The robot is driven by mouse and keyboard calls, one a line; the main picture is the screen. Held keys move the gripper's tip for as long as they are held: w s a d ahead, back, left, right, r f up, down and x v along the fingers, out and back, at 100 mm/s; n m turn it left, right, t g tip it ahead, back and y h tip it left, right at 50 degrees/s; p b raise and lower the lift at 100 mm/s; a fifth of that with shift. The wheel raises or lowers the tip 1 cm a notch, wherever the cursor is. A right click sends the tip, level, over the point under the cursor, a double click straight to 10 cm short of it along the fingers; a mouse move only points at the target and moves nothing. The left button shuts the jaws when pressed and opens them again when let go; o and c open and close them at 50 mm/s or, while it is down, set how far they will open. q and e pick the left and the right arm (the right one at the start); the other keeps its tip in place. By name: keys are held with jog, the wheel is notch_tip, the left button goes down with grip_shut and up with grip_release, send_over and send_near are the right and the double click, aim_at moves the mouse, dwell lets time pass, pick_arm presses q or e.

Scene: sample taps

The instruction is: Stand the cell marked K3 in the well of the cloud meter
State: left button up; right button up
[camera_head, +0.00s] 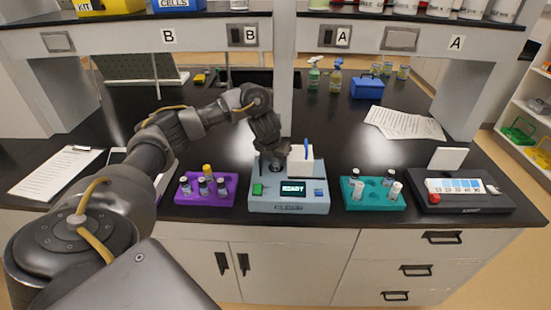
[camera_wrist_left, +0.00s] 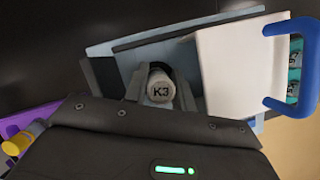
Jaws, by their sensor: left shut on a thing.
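The cell marked K3 (camera_wrist_left: 160,88) shows its pale, lettered cap between the fingers of my left gripper (camera_wrist_left: 158,98) in the wrist view. That gripper (camera_head: 276,166) is shut on the cell, over the left part of the cloud meter (camera_head: 290,200). The meter is a light blue-grey box whose screen reads READY. Its white lid (camera_wrist_left: 240,68) with a blue handle (camera_wrist_left: 311,65) stands to the right of the cell. The well is hidden under the gripper and cell, and I cannot tell how deep the cell sits. My right gripper is not in view.
A purple rack (camera_head: 208,201) with several cells stands left of the meter. A teal rack (camera_head: 372,202) with several vials stands to its right, then a black instrument (camera_head: 465,204). Papers (camera_head: 405,123), bottles and a blue box (camera_head: 369,87) lie farther back. The bench middle is clear.

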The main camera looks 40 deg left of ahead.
pick_arm(q)
jog(key=o, duration=1.3)
jog(key=shift+d+r, duration=0.1)
jog(key=shift+c, duration=0.7)
jog(key=shift+o, duration=0.2)
